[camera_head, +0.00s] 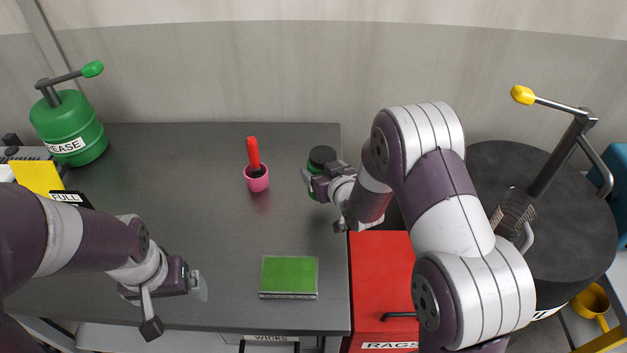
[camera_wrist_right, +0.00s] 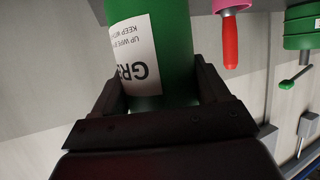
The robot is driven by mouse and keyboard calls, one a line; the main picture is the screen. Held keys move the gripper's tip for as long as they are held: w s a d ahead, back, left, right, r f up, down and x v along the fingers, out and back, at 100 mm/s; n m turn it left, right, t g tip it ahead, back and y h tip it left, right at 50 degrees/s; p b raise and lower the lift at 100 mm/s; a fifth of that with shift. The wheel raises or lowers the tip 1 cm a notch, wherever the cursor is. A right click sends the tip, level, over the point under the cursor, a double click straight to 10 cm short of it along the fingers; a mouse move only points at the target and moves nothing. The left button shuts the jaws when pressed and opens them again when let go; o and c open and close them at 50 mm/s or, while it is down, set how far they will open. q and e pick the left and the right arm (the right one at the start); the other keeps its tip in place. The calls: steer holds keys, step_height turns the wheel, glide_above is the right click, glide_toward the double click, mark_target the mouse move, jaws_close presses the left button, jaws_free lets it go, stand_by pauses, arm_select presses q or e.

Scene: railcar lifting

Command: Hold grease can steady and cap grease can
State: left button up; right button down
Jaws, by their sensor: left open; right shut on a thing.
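The grease can (camera_head: 314,165) is a small green can with a dark round top, near the right back edge of the grey bench. My right gripper (camera_head: 313,181) is shut on its side. In the right wrist view the green can (camera_wrist_right: 170,20) with its white printed label sits between the two fingers (camera_wrist_right: 160,92). Its top is out of that view. I cannot tell whether the dark top is a separate cap or an opening. My left gripper (camera_head: 198,284) is open and empty over the bench's front left, well apart from the can.
A green pad (camera_head: 289,275) lies at the front. A large green grease container (camera_head: 70,125) stands back left. A red rags bin (camera_head: 375,285) and black drum (camera_head: 510,165) are right. The bench's middle is clear.

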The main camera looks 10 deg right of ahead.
steer(key=w+f, duration=0.1)
steer(key=w+a, duration=0.1)
steer(key=shift+w+a+f, duration=0.3)
steer(key=shift+f, duration=0.1)
steer(key=shift+s, duration=0.1)
step_height(320, 180, down, 4)
steer(key=shift+p, duration=0.6)
